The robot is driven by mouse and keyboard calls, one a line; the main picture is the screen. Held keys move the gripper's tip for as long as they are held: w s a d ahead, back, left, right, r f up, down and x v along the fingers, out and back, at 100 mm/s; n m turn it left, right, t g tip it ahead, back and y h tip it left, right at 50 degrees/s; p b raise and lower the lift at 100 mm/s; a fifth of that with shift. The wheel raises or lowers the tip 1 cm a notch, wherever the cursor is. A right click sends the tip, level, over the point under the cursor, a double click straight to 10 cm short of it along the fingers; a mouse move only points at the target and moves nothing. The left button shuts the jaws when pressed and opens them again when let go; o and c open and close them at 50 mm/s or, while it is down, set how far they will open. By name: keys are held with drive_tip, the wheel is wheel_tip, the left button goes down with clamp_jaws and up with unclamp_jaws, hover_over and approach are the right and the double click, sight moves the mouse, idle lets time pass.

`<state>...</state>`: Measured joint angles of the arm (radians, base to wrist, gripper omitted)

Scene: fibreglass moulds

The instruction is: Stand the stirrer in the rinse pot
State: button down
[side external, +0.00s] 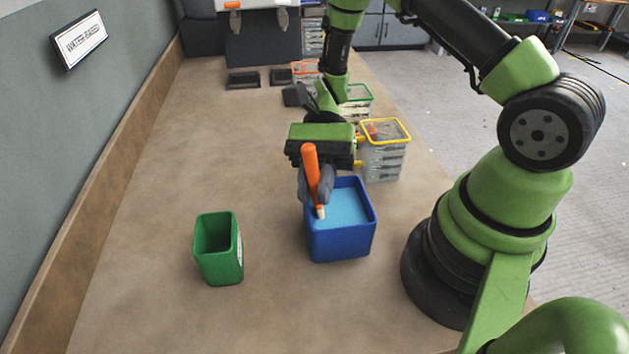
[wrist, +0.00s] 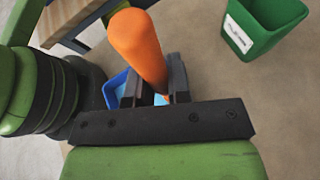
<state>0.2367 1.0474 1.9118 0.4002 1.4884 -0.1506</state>
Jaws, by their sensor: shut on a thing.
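The stirrer (side external: 310,165) has a thick orange handle and a short pale tip pointing down. My gripper (side external: 315,186) is shut on its handle and holds it nearly upright, slightly tilted. A square blue pot (side external: 342,244) with a pale blue surface inside is below and behind the stirrer. The tip overlaps the pot's left part in the side view; I cannot tell if it is inside the rim. In the wrist view the handle (wrist: 136,42) rises from between the fingers (wrist: 162,84), with the blue pot (wrist: 117,87) partly hidden behind them. No readable label marks the rinse pot.
An empty-looking green pot (side external: 219,262) stands to the left, with a white label (wrist: 238,34) too small to read. Dark trays (side external: 243,80) lie farther back.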

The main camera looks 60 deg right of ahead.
drive_tip(key=c, duration=1)
unclamp_jaws()
drive_tip(key=v, duration=1)
drive_tip(key=shift+r, duration=0.1)
drive_tip(key=s+a+r+n+t+h, duration=0.1)
drive_tip(key=s+r+n+t+h, duration=0.2)
drive_tip(key=s+r+t, duration=0.1)
drive_tip(key=s+a+r+n+t+h, duration=0.1)
drive_tip(key=s+r+n+t+h, duration=0.2)
drive_tip(key=r, duration=0.4)
drive_tip(key=s+a+r+n+t+h, duration=0.2)
drive_tip(key=s+r+n+t+h, duration=0.1)
drive_tip(key=s+r+n+t, duration=0.1)
drive_tip(key=shift+s+r+t+h, duration=0.15)
drive_tip(key=shift+s+r+t, duration=0.05)
drive_tip(key=shift+r+t, duration=0.3)
drive_tip(key=shift+s+r+t+h, duration=0.2)
drive_tip(key=shift+r+t, duration=0.2)
drive_tip(key=shift+r, duration=0.25)
